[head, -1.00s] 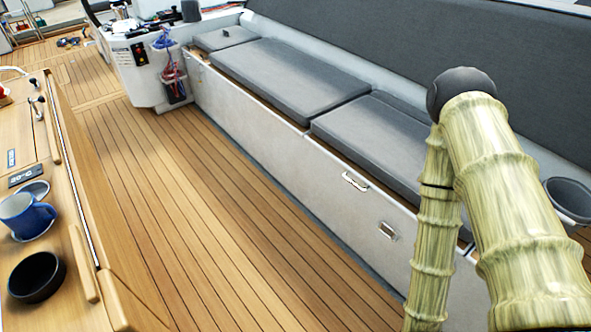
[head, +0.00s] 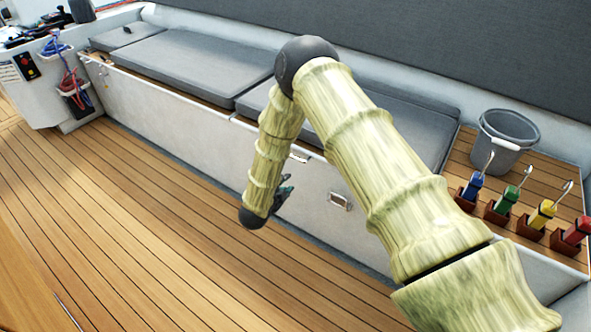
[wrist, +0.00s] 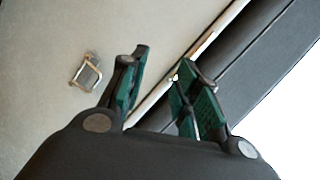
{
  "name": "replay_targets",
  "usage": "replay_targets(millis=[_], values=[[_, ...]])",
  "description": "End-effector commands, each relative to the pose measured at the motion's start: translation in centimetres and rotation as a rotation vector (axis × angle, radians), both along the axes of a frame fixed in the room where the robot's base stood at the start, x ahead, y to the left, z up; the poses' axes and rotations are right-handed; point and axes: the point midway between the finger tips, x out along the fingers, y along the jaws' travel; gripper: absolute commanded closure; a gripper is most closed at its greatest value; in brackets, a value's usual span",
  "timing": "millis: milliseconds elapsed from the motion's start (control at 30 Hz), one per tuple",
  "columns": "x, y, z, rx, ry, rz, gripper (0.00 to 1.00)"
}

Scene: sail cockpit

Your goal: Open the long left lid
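The pale bench front (head: 200,120) runs across the head view under grey cushions (head: 190,63). A small metal handle (head: 299,157) sits near its top edge, partly behind my arm. A square metal latch (head: 340,201) is lower to the right; a metal latch fitting (wrist: 87,73) shows left of the fingers in the wrist view. My gripper (head: 285,190) is in front of the bench, largely hidden by my arm. In the wrist view my gripper (wrist: 160,85) is open, with green pads apart and a pale edge strip beyond them. I cannot tell which panel is the long left lid.
A grey bucket (head: 503,138) and a row of coloured-handled tools (head: 507,200) stand on the wooden ledge at right. A console with ropes (head: 50,75) is at far left. Open plank floor (head: 130,220) lies before the bench.

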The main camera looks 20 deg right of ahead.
Motion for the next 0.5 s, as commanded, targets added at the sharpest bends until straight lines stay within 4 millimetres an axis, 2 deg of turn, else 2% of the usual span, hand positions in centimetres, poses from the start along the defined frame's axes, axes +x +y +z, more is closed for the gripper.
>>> replay_targets(millis=[33,100,200,333,500], values=[[1.6,0.2,-0.1,0.033,-0.083,-0.069,0.68],[3.1,0.3,0.9,0.074,-0.182,-0.157,0.68],[4.4,0.3,2.1,0.116,-0.283,-0.247,0.68],[5.0,0.2,2.9,0.142,-0.346,-0.305,0.68],[5.8,-0.8,2.9,0.146,-0.357,-0.316,0.68]])
